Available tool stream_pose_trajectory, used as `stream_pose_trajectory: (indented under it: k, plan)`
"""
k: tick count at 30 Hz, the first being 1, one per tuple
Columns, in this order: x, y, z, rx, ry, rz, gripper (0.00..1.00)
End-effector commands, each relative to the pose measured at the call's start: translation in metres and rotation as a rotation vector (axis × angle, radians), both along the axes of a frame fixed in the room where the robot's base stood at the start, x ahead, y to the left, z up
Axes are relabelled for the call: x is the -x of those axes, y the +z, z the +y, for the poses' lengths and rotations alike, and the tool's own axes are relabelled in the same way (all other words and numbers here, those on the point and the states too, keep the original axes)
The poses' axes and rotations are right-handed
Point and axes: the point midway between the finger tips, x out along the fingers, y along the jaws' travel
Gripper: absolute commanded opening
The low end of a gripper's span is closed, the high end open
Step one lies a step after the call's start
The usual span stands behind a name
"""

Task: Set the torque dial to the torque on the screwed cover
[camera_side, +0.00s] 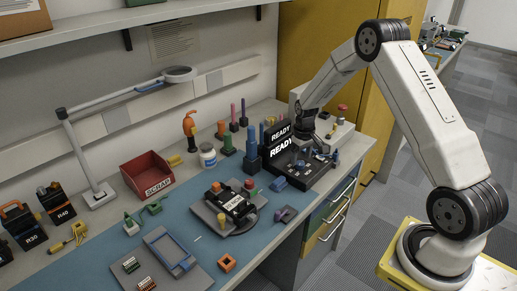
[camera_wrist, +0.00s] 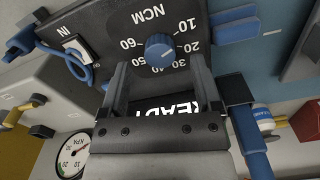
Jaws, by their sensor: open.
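The torque dial (camera_wrist: 159,46) is a round blue knob on a dark panel marked NCM, with numbers from 10 to 60 around it. The panel appears upside down in the wrist view, and I cannot tell surely which number the knob points to. My gripper (camera_wrist: 158,64) is open, its two dark fingers spread apart below the knob in that view; I see no contact. In the side view a dark unit with a white label (camera_side: 237,204) sits on a grey plate on the blue mat; it may be the screwed cover. Its writing is too small to read.
A READY display (camera_wrist: 190,108) lies behind my fingers. A blue cable (camera_wrist: 72,62) is plugged into the IN socket at the left. A KPA gauge (camera_wrist: 72,151) is at lower left. A red SCRAP bin (camera_side: 147,174) and a lamp stand (camera_side: 98,194) are farther left on the bench.

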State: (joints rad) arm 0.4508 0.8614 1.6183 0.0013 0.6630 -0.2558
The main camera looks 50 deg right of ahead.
Motion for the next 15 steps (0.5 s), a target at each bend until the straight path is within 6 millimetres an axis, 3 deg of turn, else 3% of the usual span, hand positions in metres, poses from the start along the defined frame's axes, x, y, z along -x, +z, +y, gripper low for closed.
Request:
stream_pose_trajectory:
  k: [7, 15]
  plan:
    - [0.000, -0.021, 0.000, 0.000, 0.000, -0.001, 0.81]
    - [0.000, -0.025, 0.000, 0.000, 0.000, -0.002, 0.81]
